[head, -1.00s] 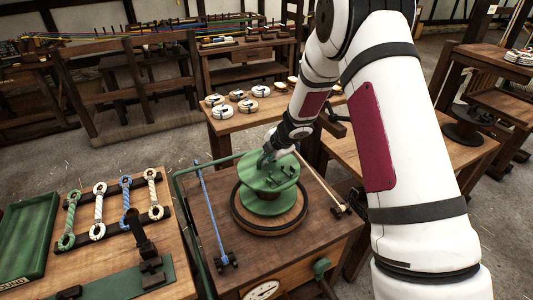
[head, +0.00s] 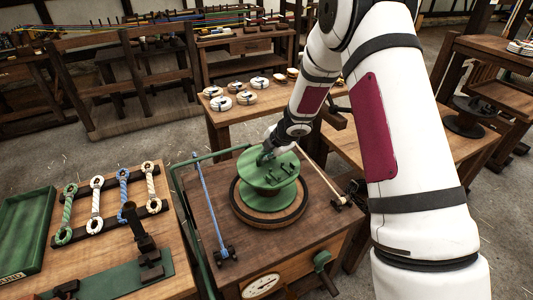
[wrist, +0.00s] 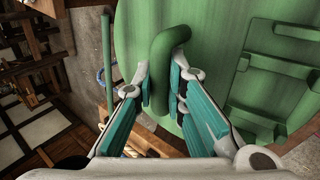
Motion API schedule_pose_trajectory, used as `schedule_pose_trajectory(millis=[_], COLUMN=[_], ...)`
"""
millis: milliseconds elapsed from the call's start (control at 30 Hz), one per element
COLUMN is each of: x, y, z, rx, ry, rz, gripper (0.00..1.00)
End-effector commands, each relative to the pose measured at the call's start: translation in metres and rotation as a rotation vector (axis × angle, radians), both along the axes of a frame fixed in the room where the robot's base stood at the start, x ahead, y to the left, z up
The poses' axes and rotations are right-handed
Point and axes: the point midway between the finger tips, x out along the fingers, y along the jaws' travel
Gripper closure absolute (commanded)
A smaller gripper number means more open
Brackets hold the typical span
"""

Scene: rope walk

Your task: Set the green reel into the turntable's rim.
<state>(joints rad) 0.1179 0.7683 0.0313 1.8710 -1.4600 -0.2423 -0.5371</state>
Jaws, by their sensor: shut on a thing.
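The green reel (head: 255,176) has a wide round top flange with raised bars and an upright bent handle (wrist: 160,85). It is over the round wooden turntable (head: 270,221), which has a dark raised rim (head: 240,216). The reel's lower part overlaps the turntable's middle in the head view; I cannot tell whether it rests on the wood or hangs just above it. My gripper (wrist: 163,82) is shut on the reel's handle, one teal finger on each side.
A blue rod (head: 209,200) and a pale rod (head: 318,178) flank the turntable on its bench. A green pipe frame (head: 178,190) runs along the bench's left side. A left table holds rope pieces (head: 97,208) and a green tray (head: 25,228). Several pale reels (head: 246,97) stand behind.

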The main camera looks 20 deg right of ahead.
Motion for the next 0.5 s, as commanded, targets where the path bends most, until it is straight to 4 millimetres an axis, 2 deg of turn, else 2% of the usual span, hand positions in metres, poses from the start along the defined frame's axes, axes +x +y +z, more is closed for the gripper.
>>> schedule_pose_trajectory(millis=[333, 367, 400, 433, 500], x=[0.001, 0.0008, 0.0008, 0.0007, 0.0005], y=[0.0003, 0.0002, 0.0002, 0.0002, 0.0002], z=[-0.0029, -0.0026, -0.0025, -0.0025, -0.0026], rx=[0.001, 0.001, 0.001, 0.001, 0.001], ry=[-0.002, -0.003, -0.002, -0.002, -0.002], rz=[0.0, 0.0, 0.0, 0.0, 0.0], gripper=[1.0, 0.81, 0.72, 0.66, 0.65])
